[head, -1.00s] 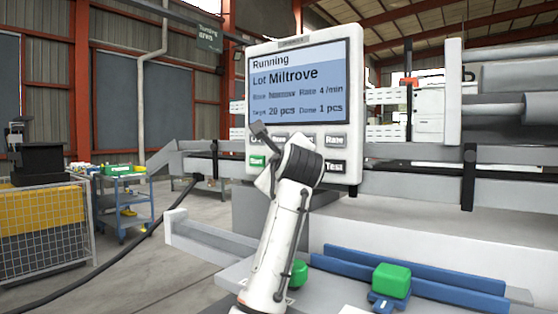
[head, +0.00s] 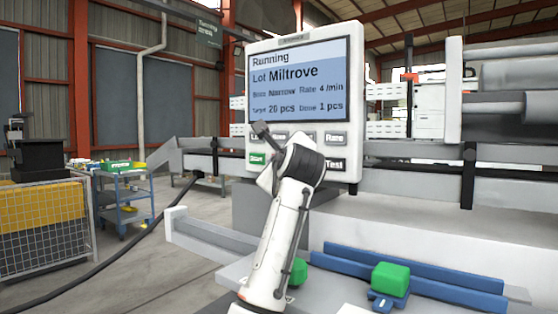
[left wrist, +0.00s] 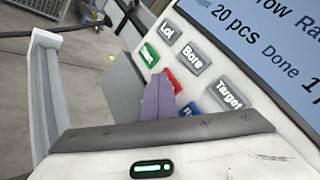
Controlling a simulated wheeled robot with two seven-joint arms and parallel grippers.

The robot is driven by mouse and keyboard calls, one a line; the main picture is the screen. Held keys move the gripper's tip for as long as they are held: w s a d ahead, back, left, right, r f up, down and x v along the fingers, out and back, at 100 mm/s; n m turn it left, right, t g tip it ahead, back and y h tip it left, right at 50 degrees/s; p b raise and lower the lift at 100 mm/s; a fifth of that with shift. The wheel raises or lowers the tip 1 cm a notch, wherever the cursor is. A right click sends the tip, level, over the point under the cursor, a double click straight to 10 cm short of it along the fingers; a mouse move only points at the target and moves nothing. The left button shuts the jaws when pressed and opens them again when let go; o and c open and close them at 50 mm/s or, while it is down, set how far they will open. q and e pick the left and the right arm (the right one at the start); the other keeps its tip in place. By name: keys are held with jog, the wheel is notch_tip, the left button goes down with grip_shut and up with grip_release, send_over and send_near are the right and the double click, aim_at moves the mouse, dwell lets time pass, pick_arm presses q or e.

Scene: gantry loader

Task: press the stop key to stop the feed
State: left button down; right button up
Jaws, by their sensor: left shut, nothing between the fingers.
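The control panel (head: 353,120) has a screen (head: 298,85) reading Running, Lot Miltrove, Target 20 pcs, Done 1 pcs. Below it are keys, with a green Start key (head: 257,159) and a Test key (head: 335,165). In the left wrist view the Start key (left wrist: 149,54) is next to a red key (left wrist: 173,80), partly covered and with no readable label; a blue key (left wrist: 191,109) is also partly covered. My left gripper (left wrist: 163,78) is shut and empty, its tips over or near the red key. Contact cannot be told. In the head view my arm hides this area. My right gripper is out of view.
A green block (head: 391,278) sits on a blue holder by blue rails (head: 415,280), below and right of the panel. Another green piece (head: 298,271) is partly behind my arm. A blue cart (head: 122,200) and a yellow bin (head: 42,220) stand at left.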

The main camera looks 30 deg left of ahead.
pick_arm(q)
jog(key=shift+w, duration=0.1)
dwell(0.6)
jog(key=shift+s, duration=0.75)
jog(key=shift+s, duration=0.1)
jog(key=shift+s+a+b, duration=0.2)
jog(key=shift+s+b, duration=0.3)
jog(key=shift+s, duration=1.9)
